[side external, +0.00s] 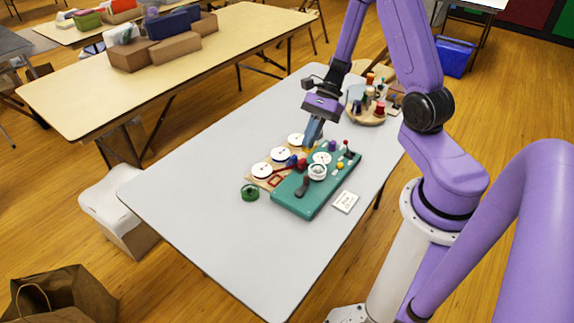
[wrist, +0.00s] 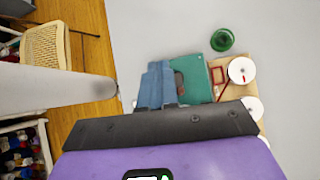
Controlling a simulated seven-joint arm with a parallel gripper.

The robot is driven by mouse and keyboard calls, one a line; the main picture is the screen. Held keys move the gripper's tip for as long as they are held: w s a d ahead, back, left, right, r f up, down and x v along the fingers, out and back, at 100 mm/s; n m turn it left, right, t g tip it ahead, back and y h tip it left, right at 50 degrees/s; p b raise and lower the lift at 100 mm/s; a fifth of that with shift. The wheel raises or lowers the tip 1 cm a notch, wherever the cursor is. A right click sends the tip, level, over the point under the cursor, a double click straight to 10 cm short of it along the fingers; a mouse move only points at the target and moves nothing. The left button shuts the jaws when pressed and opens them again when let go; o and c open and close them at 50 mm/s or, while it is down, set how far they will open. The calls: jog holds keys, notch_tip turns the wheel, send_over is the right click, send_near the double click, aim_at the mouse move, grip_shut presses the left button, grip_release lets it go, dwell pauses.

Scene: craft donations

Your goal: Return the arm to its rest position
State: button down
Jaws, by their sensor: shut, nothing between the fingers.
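My gripper (side external: 311,140) is in the side external view, above the far edge of a teal board (side external: 293,203) on the grey table. Its blue fingers point down and are shut with nothing held. In the wrist view the shut fingers (wrist: 158,70) overlap the left part of the teal board (wrist: 194,68) and hide some of it. I cannot tell the exact height of the fingertips above the board. My purple arm reaches in from the right.
A wooden board with white discs (side external: 262,170) lies beside the teal board. A green ring (side external: 250,192), a white card (side external: 345,201) and a round wooden tray (side external: 365,121) with small pieces are also on the grey table (side external: 200,170). The table's left part is clear.

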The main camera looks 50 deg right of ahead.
jog(key=s+a+r+n+h, duration=0.2)
jog(key=s+a+r+n, duration=0.2)
jog(key=n, duration=0.6)
jog(key=s+a+r+n+h, duration=0.3)
jog(key=s+n, duration=0.5)
jog(key=n, duration=0.3)
jog(key=s+a+r+n+h, duration=0.2)
jog(key=s+a+r+n, duration=0.2)
jog(key=n, duration=0.6)
jog(key=shift+s+a+r+h, duration=0.35)
jog(key=shift+s+r, duration=0.45)
jog(key=shift+s, duration=0.55)
